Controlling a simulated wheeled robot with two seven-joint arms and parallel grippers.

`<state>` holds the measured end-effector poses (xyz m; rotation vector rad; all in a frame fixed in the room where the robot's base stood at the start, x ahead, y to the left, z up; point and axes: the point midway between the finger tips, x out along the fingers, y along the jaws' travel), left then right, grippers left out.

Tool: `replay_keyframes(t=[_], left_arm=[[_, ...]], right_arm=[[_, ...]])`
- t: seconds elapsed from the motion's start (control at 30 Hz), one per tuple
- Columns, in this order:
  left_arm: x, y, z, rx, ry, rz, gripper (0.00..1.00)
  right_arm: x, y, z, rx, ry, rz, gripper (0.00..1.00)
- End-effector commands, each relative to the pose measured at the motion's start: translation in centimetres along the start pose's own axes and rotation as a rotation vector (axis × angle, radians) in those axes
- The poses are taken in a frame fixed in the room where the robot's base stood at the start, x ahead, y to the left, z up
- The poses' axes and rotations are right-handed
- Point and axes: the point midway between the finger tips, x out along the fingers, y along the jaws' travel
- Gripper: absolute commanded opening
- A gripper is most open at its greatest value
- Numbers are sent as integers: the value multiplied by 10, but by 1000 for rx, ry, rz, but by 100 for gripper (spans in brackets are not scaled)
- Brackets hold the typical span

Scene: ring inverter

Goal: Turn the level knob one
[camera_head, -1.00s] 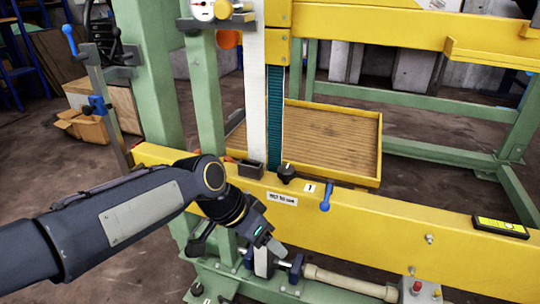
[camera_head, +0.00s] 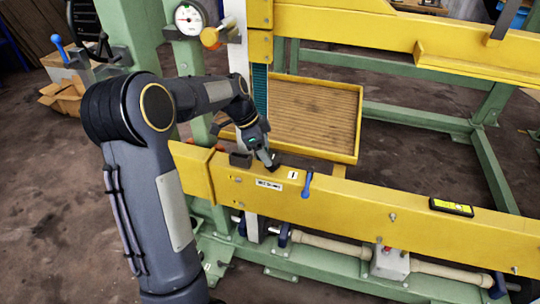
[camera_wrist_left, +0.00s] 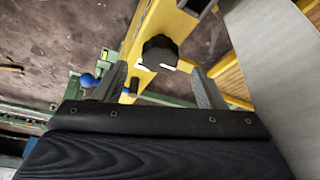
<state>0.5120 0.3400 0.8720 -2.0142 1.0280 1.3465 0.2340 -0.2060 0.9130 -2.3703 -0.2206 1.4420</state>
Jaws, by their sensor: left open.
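The black knob (camera_wrist_left: 160,50) with a white pointer mark sits on top of the yellow beam (camera_head: 345,208) in the left wrist view. In the head view it is mostly hidden by my left gripper (camera_head: 267,160). A white label with a 1 (camera_head: 293,175) is just right of that spot. My left gripper is open. In the left wrist view its two fingers (camera_wrist_left: 159,72) stand apart, with the knob showing between and just beyond their tips. I cannot tell whether a finger touches it. My right gripper is not in view.
A white upright post is close behind my left gripper, and a dial gauge (camera_head: 188,19) hangs above. A yellow-rimmed tray (camera_head: 357,125) lies behind the beam. A black and yellow device (camera_head: 451,207) rests on the beam farther right.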

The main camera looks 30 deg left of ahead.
Motion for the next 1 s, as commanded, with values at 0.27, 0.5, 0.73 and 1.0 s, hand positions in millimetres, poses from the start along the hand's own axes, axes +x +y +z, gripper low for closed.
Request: replay_keyframes(t=[0.27, 0.5, 0.73, 1.0], left_arm=[[37, 0, 0, 0, -1, 0, 64], [42, 0, 0, 0, 0, -2, 64], [41, 0, 0, -1, 0, -2, 48], [41, 0, 0, -1, 0, -1, 21]], right_arm=[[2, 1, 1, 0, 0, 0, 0], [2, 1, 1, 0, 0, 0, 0], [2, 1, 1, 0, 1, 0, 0], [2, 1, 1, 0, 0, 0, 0]])
